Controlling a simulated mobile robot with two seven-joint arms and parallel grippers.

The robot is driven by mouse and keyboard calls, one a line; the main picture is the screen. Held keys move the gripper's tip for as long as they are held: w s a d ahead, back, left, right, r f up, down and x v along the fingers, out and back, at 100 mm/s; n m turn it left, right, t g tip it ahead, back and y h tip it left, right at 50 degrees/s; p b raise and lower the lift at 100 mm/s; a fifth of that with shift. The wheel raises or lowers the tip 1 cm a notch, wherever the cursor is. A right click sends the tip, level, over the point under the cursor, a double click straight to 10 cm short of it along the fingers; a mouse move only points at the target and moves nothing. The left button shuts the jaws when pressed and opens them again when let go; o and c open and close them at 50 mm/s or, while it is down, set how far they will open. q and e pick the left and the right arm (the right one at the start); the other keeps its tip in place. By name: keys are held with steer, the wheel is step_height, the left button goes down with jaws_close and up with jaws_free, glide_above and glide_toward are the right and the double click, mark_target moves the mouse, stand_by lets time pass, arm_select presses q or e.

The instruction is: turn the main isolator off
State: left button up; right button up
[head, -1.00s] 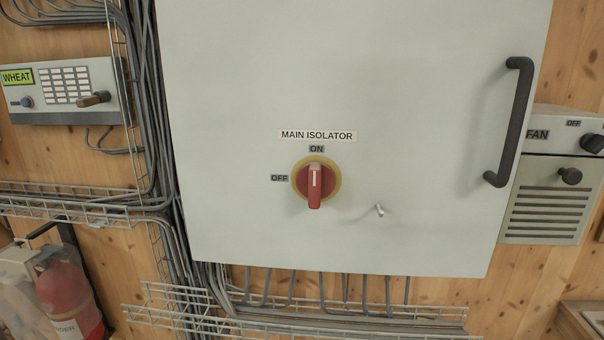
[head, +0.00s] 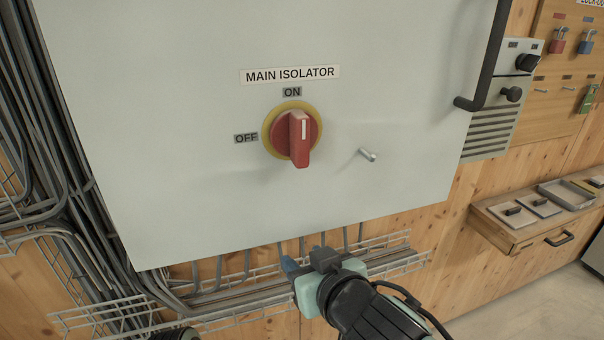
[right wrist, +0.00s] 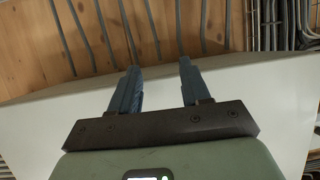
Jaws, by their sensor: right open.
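The main isolator (head: 298,138) is a red rotary handle on a yellow ring, on the front of a pale grey cabinet (head: 180,100). Its handle stands upright, with the white mark pointing up at the ON label (head: 292,92). The OFF label (head: 246,139) is to its left. My right gripper (head: 305,260) is below the isolator, near the cabinet's lower edge, apart from the handle. In the right wrist view its two blue fingers (right wrist: 160,76) are spread and empty. The isolator does not show in that view. My left gripper's fingers are not visible.
A metal peg (head: 367,154) sticks out right of the isolator. A black door handle (head: 487,60) stands at the cabinet's right. Wire cable trays (head: 230,312) run below the cabinet. A wooden shelf (head: 500,232) is at the right.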

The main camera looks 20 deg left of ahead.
steer(key=s+d+r+t+y, duration=0.1)
steer(key=s+r+t, duration=0.15)
steer(key=r, duration=0.55)
steer(key=s+d+r+t, duration=0.1)
steer(key=s+d+r, duration=0.1)
steer(key=s+r, duration=0.35)
steer(key=m+t, duration=0.1)
glide_toward(304, 138)
steer(key=shift+y, duration=0.4)
steer(key=p+x, duration=0.3)
steer(key=x, duration=0.6)
steer(key=shift+w, duration=0.25)
steer(key=shift+w+a+f, duration=0.15)
steer(key=shift+w+a, duration=0.2)
steer(key=shift+w, duration=0.25)
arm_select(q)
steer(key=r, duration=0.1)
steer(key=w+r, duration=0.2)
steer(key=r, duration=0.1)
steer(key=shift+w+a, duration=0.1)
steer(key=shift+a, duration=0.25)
arm_select(e)
jaws_close()
